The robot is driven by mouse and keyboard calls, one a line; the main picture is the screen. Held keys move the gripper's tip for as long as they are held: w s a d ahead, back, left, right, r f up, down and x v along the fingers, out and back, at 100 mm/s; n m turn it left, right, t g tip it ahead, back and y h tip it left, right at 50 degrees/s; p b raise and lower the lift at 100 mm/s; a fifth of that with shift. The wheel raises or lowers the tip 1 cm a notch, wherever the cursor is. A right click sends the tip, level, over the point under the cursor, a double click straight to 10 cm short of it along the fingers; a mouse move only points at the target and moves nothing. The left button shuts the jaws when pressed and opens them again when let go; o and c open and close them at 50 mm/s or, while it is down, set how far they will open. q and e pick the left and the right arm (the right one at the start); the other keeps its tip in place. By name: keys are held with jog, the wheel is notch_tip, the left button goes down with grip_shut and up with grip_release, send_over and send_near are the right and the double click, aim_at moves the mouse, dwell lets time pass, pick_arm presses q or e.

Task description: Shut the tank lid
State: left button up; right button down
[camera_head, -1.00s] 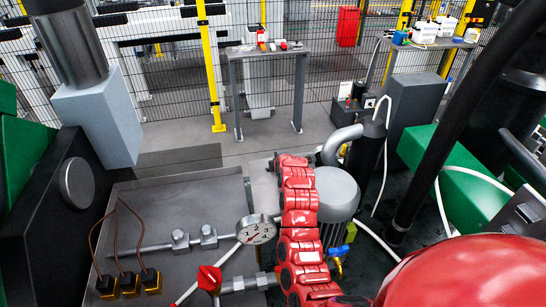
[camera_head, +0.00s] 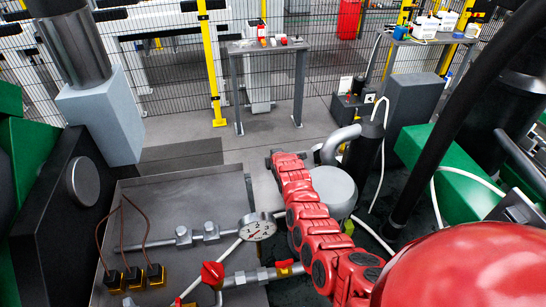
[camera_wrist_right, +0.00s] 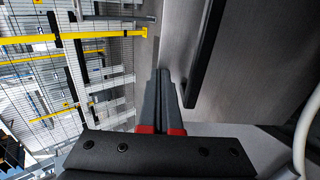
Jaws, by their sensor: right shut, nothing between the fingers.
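My right gripper (camera_wrist_right: 160,78) shows in the right wrist view with its two dark fingers together and empty. Right of the fingertips is a dark bar (camera_wrist_right: 205,55) in front of a broad grey metal surface (camera_wrist_right: 255,60). I cannot tell whether these belong to the tank lid, nor whether the fingers touch the bar. In the head view my red right arm reaches from the lower right up to the middle; its gripper cannot be made out there. A grey metal panel (camera_head: 190,180) lies left of the arm. No lid can be identified with certainty. My left gripper is not in view.
A dial gauge (camera_head: 257,227), pipes and a red valve handle (camera_head: 212,273) are close to my right arm. A rounded grey housing (camera_head: 333,187) and a black cylinder (camera_head: 367,150) stand beyond it. Open floor (camera_head: 270,130) runs towards a small grey table (camera_head: 268,47).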

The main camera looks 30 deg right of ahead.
jog(key=shift+w+d+f, duration=0.1)
jog(key=shift+f, duration=0.05)
dwell(0.3)
jog(key=w+b, duration=0.1)
jog(key=b, duration=0.1)
jog(key=w+f+b, duration=0.1)
jog(key=b, duration=0.1)
jog(key=w+f+g+b, duration=0.1)
jog(key=b, duration=0.1)
jog(key=shift+d+f+b, duration=0.1)
jog(key=shift+d+b, duration=0.15)
jog(key=shift+b, duration=0.05)
jog(key=shift+s+r+p, duration=0.2)
jog(key=shift+r+p, duration=0.1)
jog(key=shift+p, duration=0.15)
jog(key=shift+a, duration=0.15)
